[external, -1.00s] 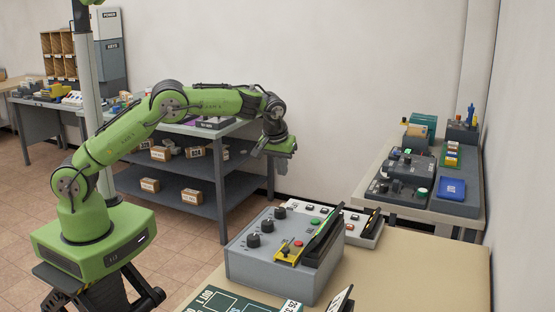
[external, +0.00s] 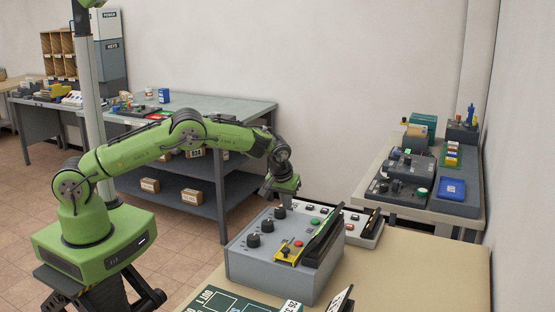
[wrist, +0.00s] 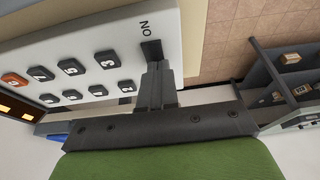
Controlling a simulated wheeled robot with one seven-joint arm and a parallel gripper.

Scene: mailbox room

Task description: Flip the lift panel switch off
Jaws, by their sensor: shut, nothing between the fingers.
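The lift panel is a white sloped box with several dark numbered buttons, an orange button and a lit display; its face (wrist: 120,33) fills the upper left of the wrist view. A dark switch (wrist: 151,49) sits at the panel's edge beside the letters "ON". My gripper (wrist: 157,68) is shut and empty, with its fingertips right at the switch; I cannot tell whether they touch it. In the external view my gripper (external: 267,196) hangs behind the grey box's left end, and the white panel (external: 360,230) is partly hidden by that box.
A side table (external: 400,212) with devices stands at the right. Shelving (external: 200,190) stands behind my arm.

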